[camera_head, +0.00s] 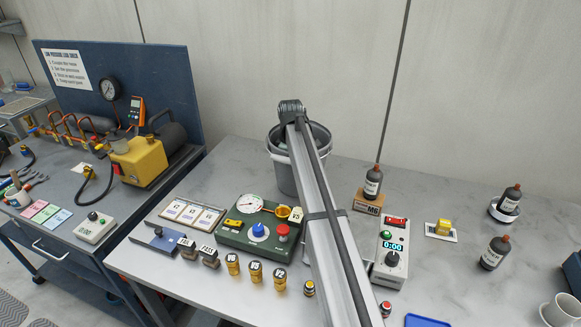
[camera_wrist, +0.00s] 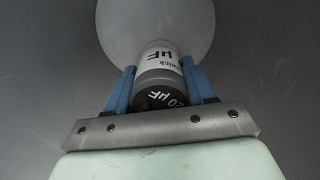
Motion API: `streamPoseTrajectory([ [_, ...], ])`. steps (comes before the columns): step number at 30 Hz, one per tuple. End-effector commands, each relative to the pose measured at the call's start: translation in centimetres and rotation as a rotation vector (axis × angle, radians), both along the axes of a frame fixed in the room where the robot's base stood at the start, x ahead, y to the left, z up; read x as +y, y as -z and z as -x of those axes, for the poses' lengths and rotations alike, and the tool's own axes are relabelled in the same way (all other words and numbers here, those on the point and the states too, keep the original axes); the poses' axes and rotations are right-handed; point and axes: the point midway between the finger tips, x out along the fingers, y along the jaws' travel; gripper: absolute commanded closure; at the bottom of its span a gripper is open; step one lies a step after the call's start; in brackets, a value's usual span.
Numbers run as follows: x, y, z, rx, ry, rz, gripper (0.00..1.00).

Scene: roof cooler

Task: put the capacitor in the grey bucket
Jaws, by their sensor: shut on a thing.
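The grey bucket (camera_head: 282,172) stands at the back middle of the table in the head view, partly hidden behind my arm. In the wrist view my gripper (camera_wrist: 158,72) has its blue fingers on both sides of the capacitor (camera_wrist: 160,60), a grey can with a dark end marked in µF. It is shut on it. Dark grey surfaces and a lighter round area (camera_wrist: 120,25) lie behind the capacitor, looking like the bucket's inside and floor. Whether the capacitor touches the floor I cannot tell. The gripper and capacitor are hidden in the head view.
A green test box (camera_head: 262,228) stands left of my arm, with several gold cans (camera_head: 255,272) in front. The table behind the bottle is clear.

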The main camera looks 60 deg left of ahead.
Motion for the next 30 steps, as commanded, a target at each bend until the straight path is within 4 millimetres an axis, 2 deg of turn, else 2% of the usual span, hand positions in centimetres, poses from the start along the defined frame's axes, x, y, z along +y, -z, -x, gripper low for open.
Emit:
streamPoseTrajectory([
  [3,0.0,0.3,0.0,0.0,0.0,0.0,0.85],
  [4,0.0,0.3,0.0,0.0,0.0,0.0,0.45],
  [11,0.0,0.2,0.0,0.0,0.0,0.0,0.23],
  [22,0.0,-0.3,0.0,0.0,0.0,0.0,0.21],
  [26,0.1,-1.8,0.0,0.0,0.0,-0.001,0.21],
  [30,0.1,-4.4,0.0,0.0,0.0,-0.001,0.21],
])
